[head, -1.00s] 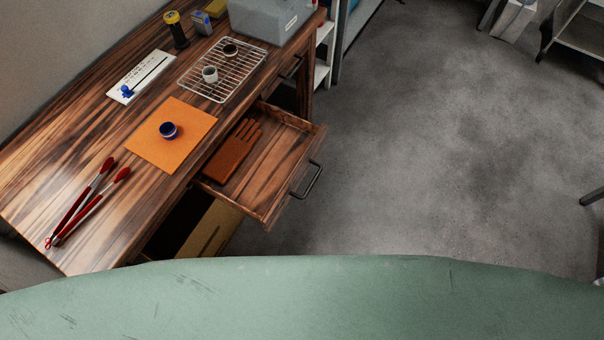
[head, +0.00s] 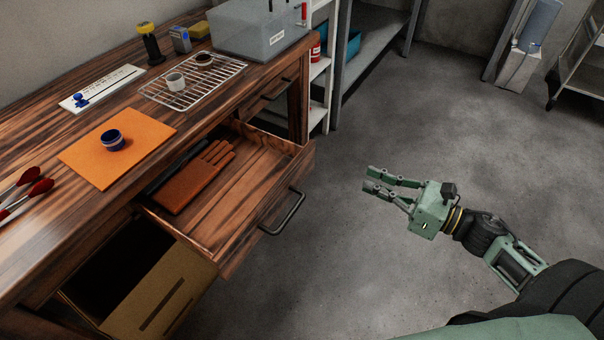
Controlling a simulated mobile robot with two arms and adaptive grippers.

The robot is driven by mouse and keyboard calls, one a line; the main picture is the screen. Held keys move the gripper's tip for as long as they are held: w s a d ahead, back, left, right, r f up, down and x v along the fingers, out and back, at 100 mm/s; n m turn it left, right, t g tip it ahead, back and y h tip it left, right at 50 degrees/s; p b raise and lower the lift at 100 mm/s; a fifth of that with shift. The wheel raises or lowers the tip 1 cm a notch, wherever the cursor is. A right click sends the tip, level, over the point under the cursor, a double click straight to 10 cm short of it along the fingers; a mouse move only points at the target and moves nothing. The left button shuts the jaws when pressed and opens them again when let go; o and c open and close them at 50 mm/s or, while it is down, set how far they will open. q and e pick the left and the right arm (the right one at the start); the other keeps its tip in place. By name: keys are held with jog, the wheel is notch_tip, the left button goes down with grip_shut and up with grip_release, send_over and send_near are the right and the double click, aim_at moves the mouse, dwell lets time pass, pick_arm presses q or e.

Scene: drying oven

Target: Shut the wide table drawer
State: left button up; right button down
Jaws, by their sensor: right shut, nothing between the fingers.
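The wide table drawer (head: 235,200) is pulled out from the front of the wooden table (head: 40,150). An orange-brown glove (head: 198,178) lies inside it, beside a dark item at the drawer's back. A dark metal handle (head: 284,214) is on the drawer's front panel. My right gripper (head: 370,179) is over the floor to the right of the drawer, apart from the handle, its fingers pointing left toward it. It is shut and empty. My left gripper is not in view.
A cardboard box (head: 160,295) stands below the drawer. The floor (head: 420,120) to the right is clear.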

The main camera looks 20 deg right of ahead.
jog(key=a+n, duration=0.1)
send_near(305, 155)
jog(key=x, duration=0.5)
jog(key=shift+w, duration=0.25)
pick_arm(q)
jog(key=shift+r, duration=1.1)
pick_arm(e)
jog(key=shift+x, duration=0.85)
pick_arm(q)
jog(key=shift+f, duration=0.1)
